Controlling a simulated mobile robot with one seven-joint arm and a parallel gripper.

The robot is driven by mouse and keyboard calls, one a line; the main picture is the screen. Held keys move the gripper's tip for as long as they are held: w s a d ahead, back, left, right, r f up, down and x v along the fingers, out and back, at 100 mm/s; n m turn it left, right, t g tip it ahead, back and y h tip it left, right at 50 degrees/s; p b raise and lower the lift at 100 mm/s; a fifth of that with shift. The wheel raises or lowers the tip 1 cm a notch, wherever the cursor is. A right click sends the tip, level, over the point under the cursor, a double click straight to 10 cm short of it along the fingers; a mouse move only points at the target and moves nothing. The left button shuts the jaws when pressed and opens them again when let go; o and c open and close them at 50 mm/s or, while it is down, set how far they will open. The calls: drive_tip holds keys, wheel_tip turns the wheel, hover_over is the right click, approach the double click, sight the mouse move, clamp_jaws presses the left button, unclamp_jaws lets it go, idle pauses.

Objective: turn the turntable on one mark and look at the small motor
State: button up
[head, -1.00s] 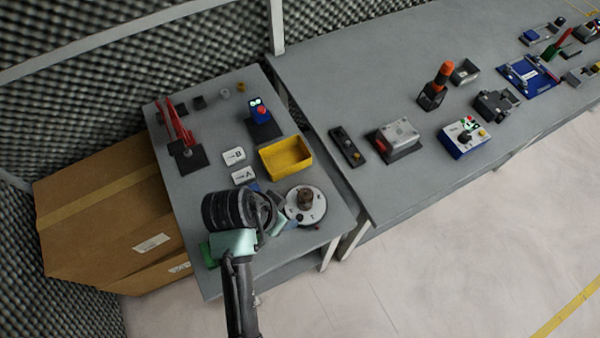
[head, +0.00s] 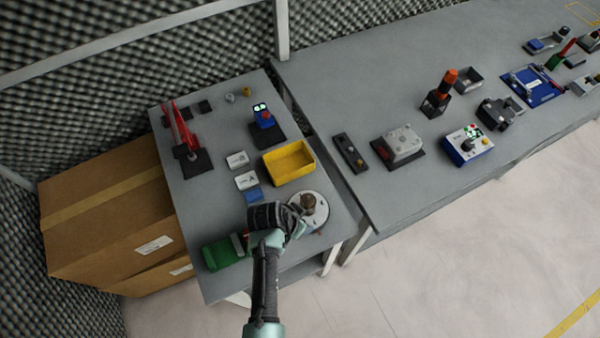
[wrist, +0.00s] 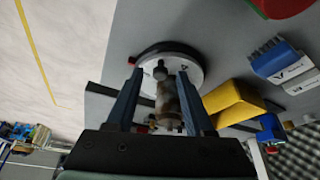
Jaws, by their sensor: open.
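The turntable (head: 318,221) is a round white disc with dark marks near the front right corner of the smaller grey table. A small brownish motor (head: 308,201) stands on it. In the wrist view the disc (wrist: 190,62) lies beyond my fingers, with a dark rim and a mark on its face. My gripper (wrist: 160,74) is open, its two blue-grey fingers on either side of the motor (wrist: 166,98) in that view. Whether they touch it I cannot tell. In the head view my wrist hides the disc's left side.
A yellow bin (head: 289,163) stands just behind the turntable. A green object (head: 224,252) is left of my wrist. Red clamp (head: 181,133) stands farther back.

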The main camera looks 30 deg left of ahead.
sight(322, 212)
clamp_jaws()
idle(0.3)
drive_tip(key=shift+d, duration=0.15)
idle(0.3)
